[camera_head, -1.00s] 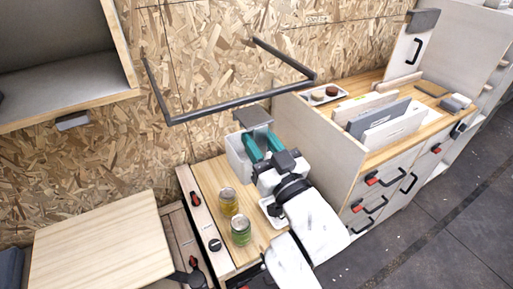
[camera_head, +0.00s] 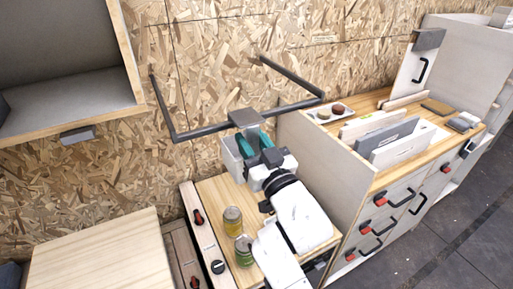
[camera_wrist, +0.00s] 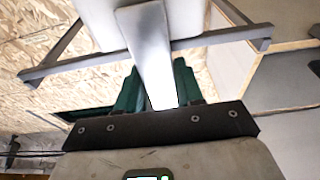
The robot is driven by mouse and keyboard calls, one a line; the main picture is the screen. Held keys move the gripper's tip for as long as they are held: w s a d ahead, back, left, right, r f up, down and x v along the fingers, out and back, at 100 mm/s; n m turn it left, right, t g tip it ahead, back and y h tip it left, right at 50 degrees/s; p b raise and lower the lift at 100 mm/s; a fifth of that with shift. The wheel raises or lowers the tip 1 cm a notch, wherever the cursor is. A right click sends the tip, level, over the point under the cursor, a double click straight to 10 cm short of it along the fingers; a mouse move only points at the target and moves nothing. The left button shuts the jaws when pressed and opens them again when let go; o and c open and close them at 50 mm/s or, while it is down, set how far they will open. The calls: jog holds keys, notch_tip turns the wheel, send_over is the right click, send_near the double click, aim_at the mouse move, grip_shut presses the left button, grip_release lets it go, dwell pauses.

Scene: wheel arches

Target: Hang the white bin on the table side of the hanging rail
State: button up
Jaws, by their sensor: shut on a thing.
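The white bin (camera_head: 232,160) hangs from my gripper (camera_head: 254,143), whose teal fingers are shut on it. A dark grey hook piece (camera_head: 246,117) tops the bin and overlaps the front bar of the dark hanging rail (camera_head: 205,131) in the head view. I cannot tell whether the hook touches or goes over the bar. In the wrist view, a pale strip of the bin (camera_wrist: 148,55) lies between the fingers of my gripper (camera_wrist: 158,88). The rail (camera_wrist: 85,62) crosses behind it there. Part of the bin is hidden behind my gripper.
Below stands a wooden table (camera_head: 215,188) with a yellow can (camera_head: 232,219) and a green can (camera_head: 244,250). A tall cabinet (camera_head: 325,160) with a tray (camera_head: 318,118) and upright boards is close on the right. A wall shelf (camera_head: 75,125) is at upper left.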

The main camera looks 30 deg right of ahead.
jog(key=shift+w+f+b, duration=0.55)
jog(key=shift+w+b, duration=0.2)
jog(key=shift+w, duration=0.1)
jog(key=shift+w+f+b, duration=0.5)
jog(key=shift+w+b, duration=0.2)
jog(key=shift+w, duration=0.15)
jog(key=o, duration=1.1)
jog(key=shift+s+f, duration=0.1)
jog(key=b+v, duration=0.1)
jog(key=v, duration=0.9)
jog(key=shift+s+b, duration=0.35)
